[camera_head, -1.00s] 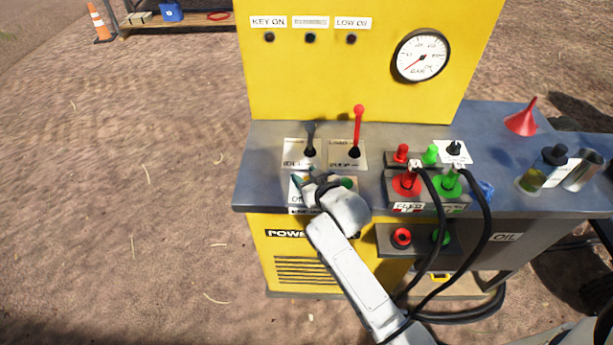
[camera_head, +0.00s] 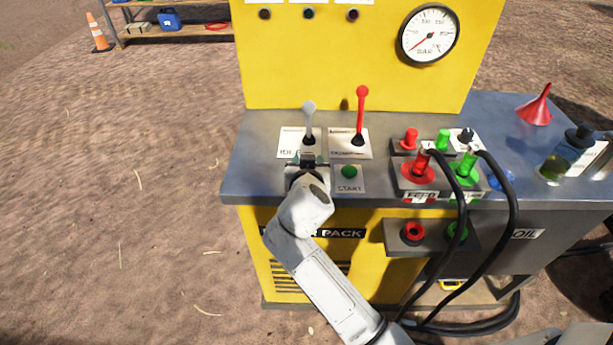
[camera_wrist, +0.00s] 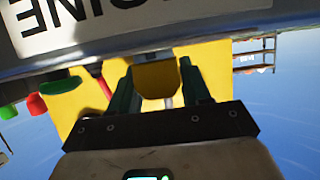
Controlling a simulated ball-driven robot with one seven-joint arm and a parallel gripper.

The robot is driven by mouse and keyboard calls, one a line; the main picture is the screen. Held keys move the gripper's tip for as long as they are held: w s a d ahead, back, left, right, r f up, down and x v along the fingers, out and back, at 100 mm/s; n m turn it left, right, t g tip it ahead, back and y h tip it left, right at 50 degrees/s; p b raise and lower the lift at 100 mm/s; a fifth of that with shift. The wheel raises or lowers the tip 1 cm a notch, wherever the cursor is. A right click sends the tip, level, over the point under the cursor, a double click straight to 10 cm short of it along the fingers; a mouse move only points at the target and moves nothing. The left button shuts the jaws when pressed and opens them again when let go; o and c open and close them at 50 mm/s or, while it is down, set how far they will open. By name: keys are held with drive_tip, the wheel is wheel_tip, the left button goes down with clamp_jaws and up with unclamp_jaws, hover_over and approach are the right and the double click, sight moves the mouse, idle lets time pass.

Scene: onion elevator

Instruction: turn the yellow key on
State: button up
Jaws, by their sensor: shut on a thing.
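The yellow key (camera_wrist: 157,82) shows in the wrist view between the two dark green fingers of my gripper (camera_wrist: 159,92). Its broad yellow head is held between them, and a bit of metal shows near it. In the head view my gripper (camera_head: 307,163) is over the left front of the console top and hides the key and its switch plate. I cannot tell how far the key is turned.
Behind my gripper stand a grey lever (camera_head: 309,122) and a red lever (camera_head: 361,112). A green start button (camera_head: 348,171) is close on the right. Hose couplings (camera_head: 422,168) with black hoses are further right. The yellow panel (camera_head: 300,70) rises behind, with a gauge (camera_head: 429,33).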

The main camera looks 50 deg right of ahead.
drive_tip(key=m+g+h+b, duration=0.2)
drive_tip(key=m+g+b, duration=0.1)
drive_tip(key=shift+f+m+g, duration=0.2)
drive_tip(key=shift+m+g, duration=0.1)
drive_tip(key=shift+s+d+r+m+g+h+b, duration=0.1)
drive_tip(key=shift+s+m+g+h+b, duration=0.05)
drive_tip(key=shift+m+g+b, duration=0.55)
drive_tip(key=shift+s+m+g+h+b, duration=0.1)
drive_tip(key=shift+m+g+h+b, duration=0.05)
drive_tip(key=shift+m+g+b, duration=0.55)
drive_tip(key=shift+g, duration=0.3)
drive_tip(key=o, duration=1)
drive_tip(key=shift+c, duration=0.2)
drive_tip(key=v, duration=1)
drive_tip(key=shift+a, duration=0.35)
